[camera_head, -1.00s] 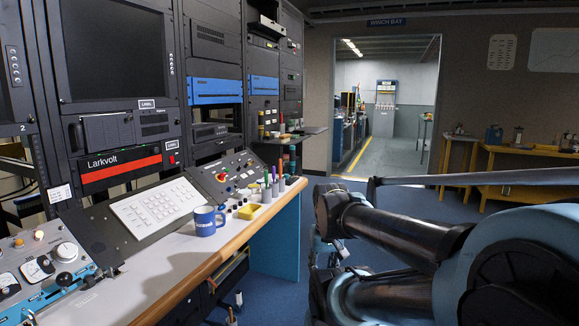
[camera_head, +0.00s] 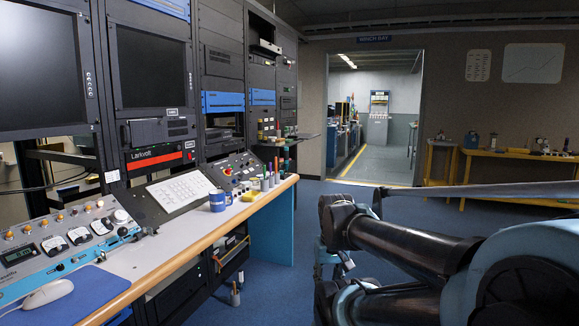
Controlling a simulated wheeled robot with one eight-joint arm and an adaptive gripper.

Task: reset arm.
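My arm (camera_head: 415,251) is folded across the lower right of the head view, with dark tubes and blue-grey joint covers. Its near end runs out of the frame at the right. I cannot make out my gripper's fingers, so I cannot tell whether it holds anything. The arm's visible links are over open floor, to the right of the console desk (camera_head: 158,243), and appear clear of it.
A blue mug (camera_head: 217,201), a white keypad (camera_head: 181,188), a control panel (camera_head: 70,244) and a mouse (camera_head: 48,293) are on the desk. Equipment racks (camera_head: 152,68) rise behind. Blue floor (camera_head: 284,295) lies between desk and arm. A yellow table (camera_head: 517,155) stands back right, past the doorway.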

